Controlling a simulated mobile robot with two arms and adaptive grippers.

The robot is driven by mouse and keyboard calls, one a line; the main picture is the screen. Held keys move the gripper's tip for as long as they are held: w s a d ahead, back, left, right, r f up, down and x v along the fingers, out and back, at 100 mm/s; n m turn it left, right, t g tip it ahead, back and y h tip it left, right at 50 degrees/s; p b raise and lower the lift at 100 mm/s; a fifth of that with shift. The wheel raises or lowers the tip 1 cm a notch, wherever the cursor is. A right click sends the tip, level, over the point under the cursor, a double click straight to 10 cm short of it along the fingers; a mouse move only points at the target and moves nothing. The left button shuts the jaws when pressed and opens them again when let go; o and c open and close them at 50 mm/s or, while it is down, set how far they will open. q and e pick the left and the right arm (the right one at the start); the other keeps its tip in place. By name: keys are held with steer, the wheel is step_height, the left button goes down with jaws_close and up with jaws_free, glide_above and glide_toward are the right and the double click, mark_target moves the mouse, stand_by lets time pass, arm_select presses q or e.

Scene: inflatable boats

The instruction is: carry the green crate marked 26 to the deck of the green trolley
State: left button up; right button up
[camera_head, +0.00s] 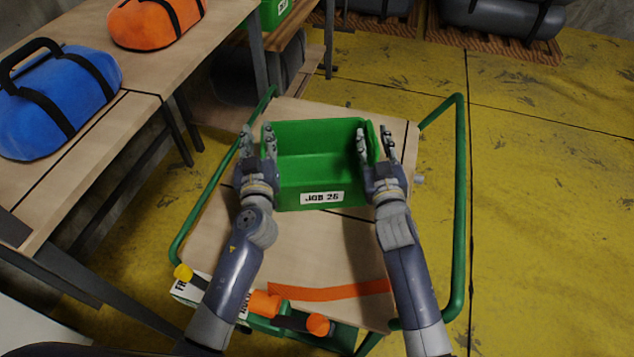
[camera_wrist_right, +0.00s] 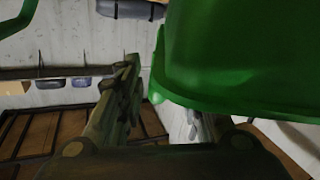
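The green crate (camera_head: 322,167) has a white label reading JOB 26 and stands upright over the wooden deck (camera_head: 300,250) of the green trolley (camera_head: 460,200). I cannot tell for sure whether its base touches the deck. My left gripper (camera_head: 258,141) is at the crate's left side, its fingers apart. My right gripper (camera_head: 375,143) is at the right side, its fingers apart around the crate's right wall. In the right wrist view the crate (camera_wrist_right: 240,65) fills the upper right, with one finger clear of it and the other partly hidden below it.
A table (camera_head: 60,190) on the left holds a blue bag (camera_head: 60,100) and an orange bag (camera_head: 150,22). Another green crate (camera_head: 274,12) sits on a bench behind. An orange strip (camera_head: 335,291) crosses the front of the deck. The yellow floor (camera_head: 550,200) at right is clear.

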arm_select(q)
steer(key=shift+d, duration=0.2)
steer(key=o, duration=0.8)
steer(key=shift+d, duration=0.1)
arm_select(e)
steer(key=shift+a+r, duration=0.1)
steer(key=shift+a, duration=0.1)
arm_select(q)
steer(key=shift+d, duration=0.1)
arm_select(e)
steer(key=shift+d, duration=0.1)
arm_select(q)
steer(key=shift+s, duration=0.3)
steer(key=s+d, duration=0.1)
steer(key=s, duration=1)
steer(key=shift+s, duration=0.15)
